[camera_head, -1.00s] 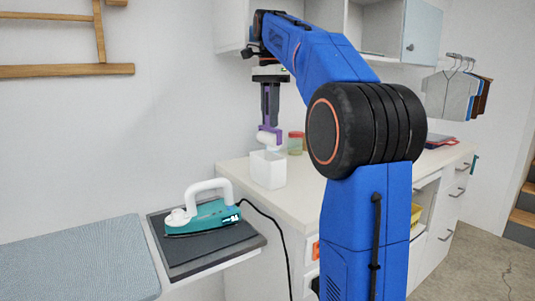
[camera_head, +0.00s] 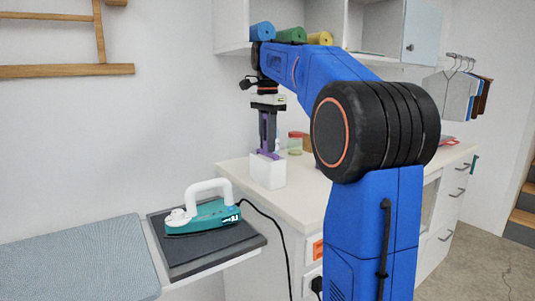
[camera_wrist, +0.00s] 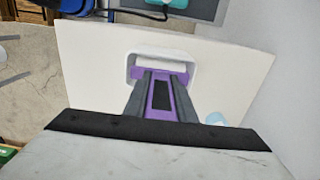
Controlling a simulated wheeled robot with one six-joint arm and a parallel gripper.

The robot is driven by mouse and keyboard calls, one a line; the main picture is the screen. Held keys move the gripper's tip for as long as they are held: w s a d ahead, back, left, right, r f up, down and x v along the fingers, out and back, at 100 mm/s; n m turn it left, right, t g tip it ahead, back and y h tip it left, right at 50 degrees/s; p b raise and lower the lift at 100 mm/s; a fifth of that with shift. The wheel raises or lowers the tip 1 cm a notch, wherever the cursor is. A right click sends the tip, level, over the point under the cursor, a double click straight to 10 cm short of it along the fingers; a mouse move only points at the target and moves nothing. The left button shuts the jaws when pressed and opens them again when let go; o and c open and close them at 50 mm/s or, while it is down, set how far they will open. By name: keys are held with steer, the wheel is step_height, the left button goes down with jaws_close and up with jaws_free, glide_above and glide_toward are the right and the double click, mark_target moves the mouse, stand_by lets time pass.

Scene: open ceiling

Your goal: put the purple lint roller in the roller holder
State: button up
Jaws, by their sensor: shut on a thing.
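The purple lint roller (camera_head: 268,155) is in my gripper (camera_head: 268,138), which points straight down and is shut on its purple handle. The white roller holder (camera_head: 268,173) stands on the counter right below. The roller's white head is hidden inside the holder in the head view. In the wrist view the roller (camera_wrist: 178,98) shows between the fingers of my gripper (camera_wrist: 162,92), and its white head lies within the rim of the holder (camera_wrist: 192,56). I cannot tell whether the roller touches the holder's bottom.
A teal iron (camera_head: 205,214) stands on a dark pad left of the counter (camera_head: 300,197). A red-lidded jar (camera_head: 295,140) stands behind the holder. Rolled blue, green and yellow items (camera_head: 291,34) lie on the shelf above my arm. The counter's front is clear.

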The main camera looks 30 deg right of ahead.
steer(key=shift+f, duration=2)
steer(key=shift+f, duration=0.15)
steer(key=o, duration=1.1)
steer(key=shift+c, duration=0.2)
step_height(320, 180, up, 12)
steer(key=shift+r, duration=0.2)
